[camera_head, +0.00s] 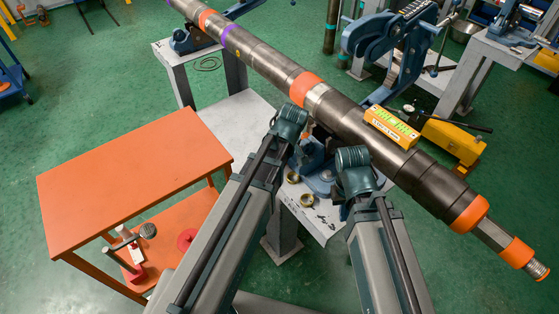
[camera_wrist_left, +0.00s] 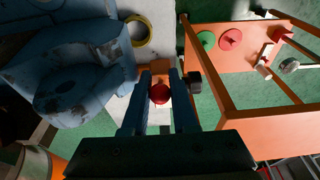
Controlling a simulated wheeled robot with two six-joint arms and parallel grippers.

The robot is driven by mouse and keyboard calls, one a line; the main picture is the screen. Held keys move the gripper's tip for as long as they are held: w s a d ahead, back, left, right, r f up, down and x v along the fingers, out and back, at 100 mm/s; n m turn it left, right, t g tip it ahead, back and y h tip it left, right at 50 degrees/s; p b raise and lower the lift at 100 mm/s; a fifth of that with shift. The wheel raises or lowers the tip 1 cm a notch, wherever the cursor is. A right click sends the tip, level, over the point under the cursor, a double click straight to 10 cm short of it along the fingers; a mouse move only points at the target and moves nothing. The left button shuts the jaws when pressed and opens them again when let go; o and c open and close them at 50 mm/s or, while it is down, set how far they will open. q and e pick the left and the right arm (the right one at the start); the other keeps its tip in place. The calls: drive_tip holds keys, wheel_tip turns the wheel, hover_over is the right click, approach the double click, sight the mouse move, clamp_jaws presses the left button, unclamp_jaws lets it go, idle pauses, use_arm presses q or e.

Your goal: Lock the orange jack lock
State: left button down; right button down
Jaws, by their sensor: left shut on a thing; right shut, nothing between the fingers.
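In the left wrist view, the two fingers of my left gripper (camera_wrist_left: 161,88) are closed around a red round knob (camera_wrist_left: 159,94). A small orange piece (camera_wrist_left: 158,71) shows just beyond the fingertips. It may be part of the orange jack lock, but I cannot tell its position. In the head view, my left wrist covers this spot beside the blue vise (camera_head: 317,172) under the pipe. The blue vise body also fills the left of the wrist view (camera_wrist_left: 75,75). My right gripper (camera_head: 354,172) is shut and empty near the pipe, with its fingertips mostly hidden.
A long dark pipe (camera_head: 345,115) with orange bands crosses above the vises. Brass rings (camera_head: 307,200) sit on the white stand. An orange table (camera_head: 135,180) stands at the left, with red items on its lower shelf.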

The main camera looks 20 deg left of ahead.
drive_tip(key=shift+f, duration=0.2)
use_arm(q)
drive_tip(key=c, duration=1)
unclamp_jaws()
drive_tip(key=shift+r, duration=0.1)
use_arm(e)
drive_tip(key=shift+r, duration=0.15)
